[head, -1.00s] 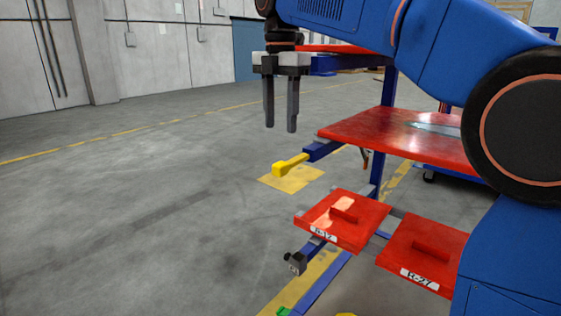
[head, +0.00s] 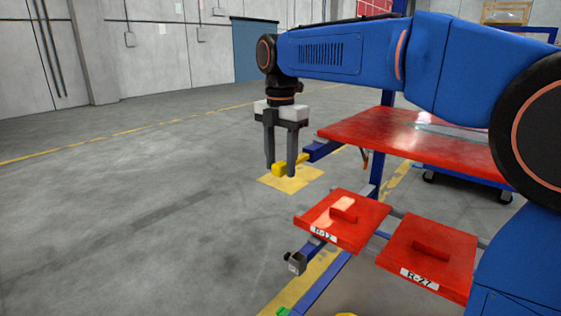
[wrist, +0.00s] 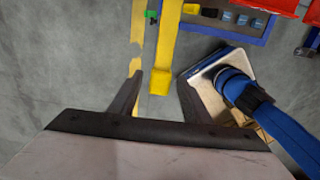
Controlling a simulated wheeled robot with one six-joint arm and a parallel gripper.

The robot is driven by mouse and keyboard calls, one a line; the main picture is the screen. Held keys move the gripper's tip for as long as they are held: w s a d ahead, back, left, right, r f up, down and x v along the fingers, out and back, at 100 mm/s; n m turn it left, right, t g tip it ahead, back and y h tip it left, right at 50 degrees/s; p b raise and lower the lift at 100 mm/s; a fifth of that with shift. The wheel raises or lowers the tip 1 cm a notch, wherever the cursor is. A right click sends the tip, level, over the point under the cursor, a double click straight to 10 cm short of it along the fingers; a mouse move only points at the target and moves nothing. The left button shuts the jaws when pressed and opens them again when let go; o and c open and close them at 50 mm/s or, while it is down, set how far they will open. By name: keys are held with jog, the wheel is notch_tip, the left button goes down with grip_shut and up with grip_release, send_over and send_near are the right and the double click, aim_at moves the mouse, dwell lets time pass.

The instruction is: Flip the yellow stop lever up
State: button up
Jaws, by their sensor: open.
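The yellow stop lever (head: 279,169) sticks out to the left from a blue bracket (head: 322,150) beside the red shelf, roughly level, with a block at its free end. My gripper (head: 280,171) points down with its jaws open. Its two dark fingers stand around the lever's end, and the right finger hides part of the lever. In the wrist view, the lever (wrist: 168,50) runs down from the top edge. Its end block lies between the two open fingers (wrist: 162,82), with a gap showing on each side. I cannot tell whether a finger touches it.
The red shelf (head: 405,138) is right of the gripper. A blue cart (head: 470,184) stands behind the shelf. The grey floor at left is clear.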

grip_shut()
jog(key=shift+w+d+r+g+y, duration=0.2)
jog(key=shift+r+g+y, duration=0.35)
jog(key=shift+r, duration=0.15)
jog(key=shift+w+d+r+g+y, duration=0.15)
jog(key=shift+r+g+y, duration=0.4)
jog(key=shift+r, duration=0.15)
grip_release()
